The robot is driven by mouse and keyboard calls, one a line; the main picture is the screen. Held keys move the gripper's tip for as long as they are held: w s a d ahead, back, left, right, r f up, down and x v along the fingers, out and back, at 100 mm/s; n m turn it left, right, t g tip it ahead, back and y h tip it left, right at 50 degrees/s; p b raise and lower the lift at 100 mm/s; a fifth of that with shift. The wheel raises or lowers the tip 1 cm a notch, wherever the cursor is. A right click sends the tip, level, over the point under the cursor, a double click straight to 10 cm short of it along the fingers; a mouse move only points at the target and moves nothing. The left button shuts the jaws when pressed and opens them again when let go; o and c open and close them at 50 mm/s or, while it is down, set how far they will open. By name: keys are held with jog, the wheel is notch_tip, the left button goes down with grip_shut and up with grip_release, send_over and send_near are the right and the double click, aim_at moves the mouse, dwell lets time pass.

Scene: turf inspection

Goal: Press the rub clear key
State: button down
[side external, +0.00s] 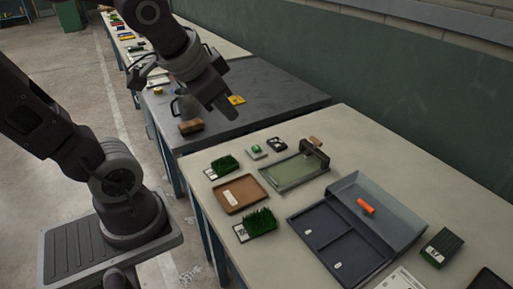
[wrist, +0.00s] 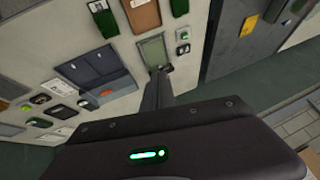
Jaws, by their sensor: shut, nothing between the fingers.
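My gripper (side external: 224,108) is shut and empty, high above the dark grey table, left of and behind the pale bench. In the wrist view its shut fingers (wrist: 160,74) point toward the bench. I cannot read any label for the rub clear key. A small pale box with a green top (side external: 256,150) and a small black-and-white device (side external: 277,144) sit side by side at the back of the pale bench. Next to them is a shallow tray with a green surface (side external: 290,174), with a dark bracket and wooden handle. This tray also shows in the wrist view (wrist: 152,52). My gripper touches none of them.
A brown tray (side external: 240,193), two turf blocks (side external: 222,164) (side external: 258,222) and a blue-grey divided tray (side external: 318,232) holding an orange cylinder (side external: 365,207) are on the pale bench. A brown block (side external: 190,126) and yellow piece (side external: 236,100) are on the grey table.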

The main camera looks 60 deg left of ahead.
jog(key=w+a+f+m+y, duration=0.1)
jog(key=w+a+f, duration=0.1)
jog(key=w+a, duration=0.4)
jog(key=m+t+h, duration=0.3)
jog(key=m, duration=0.3)
send_over(254, 148)
notch_tip(254, 148, down, 13)
jog(key=shift+s, duration=0.1)
jog(key=shift+f, duration=4.45)
jog(key=shift+d+f, duration=0.1)
jog(key=shift+f, duration=0.05)
jog(key=shift+f, duration=0.25)
